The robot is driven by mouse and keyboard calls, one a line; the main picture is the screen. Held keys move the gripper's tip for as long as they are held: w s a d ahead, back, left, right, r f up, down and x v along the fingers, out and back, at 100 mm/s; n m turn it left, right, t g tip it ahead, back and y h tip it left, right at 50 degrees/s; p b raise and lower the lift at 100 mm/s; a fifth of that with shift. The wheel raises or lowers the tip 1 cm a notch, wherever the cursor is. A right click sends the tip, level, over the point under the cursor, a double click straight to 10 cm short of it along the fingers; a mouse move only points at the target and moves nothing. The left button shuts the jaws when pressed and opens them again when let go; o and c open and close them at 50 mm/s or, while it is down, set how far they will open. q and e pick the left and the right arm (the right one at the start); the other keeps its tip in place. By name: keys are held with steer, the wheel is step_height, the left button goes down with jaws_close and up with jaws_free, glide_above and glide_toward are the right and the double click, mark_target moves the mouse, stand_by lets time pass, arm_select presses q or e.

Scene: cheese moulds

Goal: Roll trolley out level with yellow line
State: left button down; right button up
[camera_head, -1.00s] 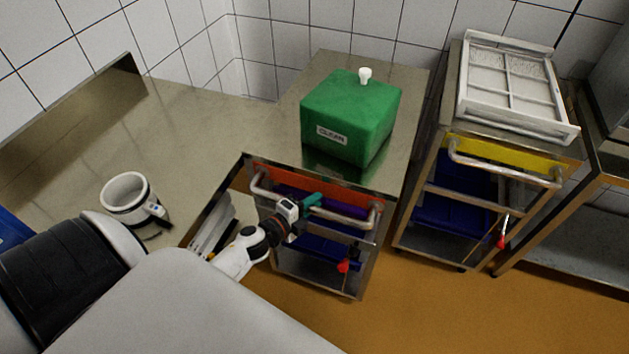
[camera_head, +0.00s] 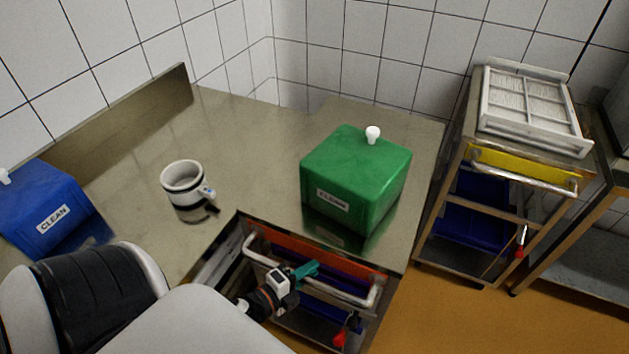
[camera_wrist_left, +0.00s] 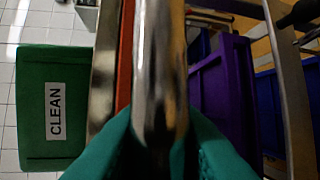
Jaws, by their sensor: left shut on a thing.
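The trolley (camera_head: 312,324) with an orange front strip (camera_head: 342,265) stands below the front edge of a steel top. A curved metal handle (camera_head: 348,297) runs across its front. My left gripper (camera_head: 303,270) has teal fingers and is shut on this handle. In the left wrist view the handle (camera_wrist_left: 160,50) runs between the fingers (camera_wrist_left: 155,145), with the orange strip (camera_wrist_left: 125,60) beside it. Purple and blue crates show inside the trolley. I make out no yellow line on the floor. My right gripper is not in view.
A green CLEAN box (camera_head: 355,180) stands on the steel top, a mug (camera_head: 185,188) and blue CLEAN box (camera_head: 45,208) on the counter (camera_head: 240,150). At right, another trolley (camera_head: 465,265) has a yellow strip and carries a white framed panel (camera_head: 530,105). Orange floor (camera_head: 460,320) in front is clear.

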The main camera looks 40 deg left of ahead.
arm_select(q)
steer(key=shift+s+d, duration=0.25)
steer(key=shift+s, duration=0.95)
steer(key=c, duration=1.3)
jaws_free()
steer(key=shift+o, duration=0.2)
steer(key=shift+s, duration=0.1)
steer(key=b+v, duration=0.3)
steer(key=v, duration=0.8)
steer(key=shift+s, duration=0.35)
steer(key=shift+a, duration=0.1)
